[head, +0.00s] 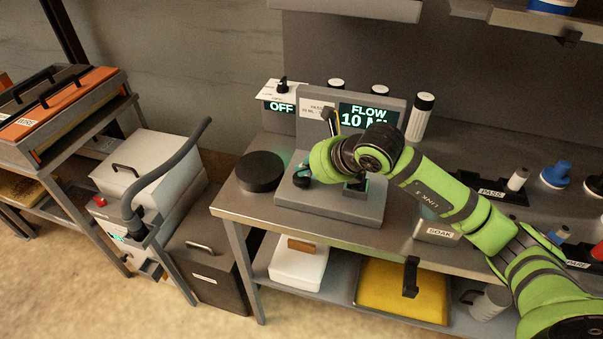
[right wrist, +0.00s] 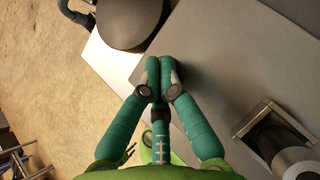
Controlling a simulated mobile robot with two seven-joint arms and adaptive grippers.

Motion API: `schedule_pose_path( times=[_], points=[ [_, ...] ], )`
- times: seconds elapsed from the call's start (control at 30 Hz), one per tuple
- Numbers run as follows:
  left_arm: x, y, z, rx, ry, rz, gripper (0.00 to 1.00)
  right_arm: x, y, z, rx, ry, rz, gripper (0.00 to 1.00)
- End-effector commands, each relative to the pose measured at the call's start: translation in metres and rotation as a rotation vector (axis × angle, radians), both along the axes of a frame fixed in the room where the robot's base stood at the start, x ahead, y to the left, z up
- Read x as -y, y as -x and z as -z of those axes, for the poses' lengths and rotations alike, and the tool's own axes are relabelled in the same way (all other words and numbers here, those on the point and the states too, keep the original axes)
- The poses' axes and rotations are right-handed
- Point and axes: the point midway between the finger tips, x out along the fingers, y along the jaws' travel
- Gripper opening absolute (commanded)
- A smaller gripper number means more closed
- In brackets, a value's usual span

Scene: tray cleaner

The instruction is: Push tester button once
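The tester is a grey block with a sloped base (head: 335,208) and an upright panel; its display (head: 367,117) reads FLOW 10 ML. A dark round button-like part (head: 301,182) sits at the left of the base, partly covered by my right gripper (head: 310,168). In the right wrist view the two teal fingers of my right gripper (right wrist: 160,62) are together, with nothing visible between them. A dark part (right wrist: 181,74) shows right beside and beneath the fingertips; I cannot tell whether they touch it. My left gripper is not in view.
A black round disc (head: 260,170) lies left of the tester, near the bench (head: 232,205) edge. A small OFF sign with a knob (head: 281,94) stands behind. White cylinders (head: 420,117) stand behind the panel. A holder (right wrist: 270,140) is right of my fingers.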

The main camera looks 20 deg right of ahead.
Motion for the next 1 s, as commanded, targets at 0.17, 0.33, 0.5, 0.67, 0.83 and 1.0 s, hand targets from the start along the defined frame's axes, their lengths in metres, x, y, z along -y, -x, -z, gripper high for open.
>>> schedule_pose_path(
  times=[0.17, 0.33, 0.5, 0.67, 0.83, 1.0],
  points=[
    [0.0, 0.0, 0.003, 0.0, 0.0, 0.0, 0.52, 0.0, 0.001, 0.004, -0.004, 0.001, -0.001, 0.0],
    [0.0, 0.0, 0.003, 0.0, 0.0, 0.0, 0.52, 0.0, 0.001, 0.005, -0.005, 0.002, -0.001, 0.0],
    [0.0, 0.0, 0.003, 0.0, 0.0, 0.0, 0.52, 0.0, 0.001, 0.005, -0.006, 0.001, -0.001, 0.0],
    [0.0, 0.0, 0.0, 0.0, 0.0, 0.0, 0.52, 0.0, 0.001, 0.0, -0.005, 0.001, -0.001, 0.0],
    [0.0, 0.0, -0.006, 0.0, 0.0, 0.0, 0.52, 0.0, 0.001, -0.011, -0.004, 0.001, -0.001, 0.0],
    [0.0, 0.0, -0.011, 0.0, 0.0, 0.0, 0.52, 0.0, 0.0, -0.021, -0.003, 0.001, -0.001, 0.0]
  ],
)
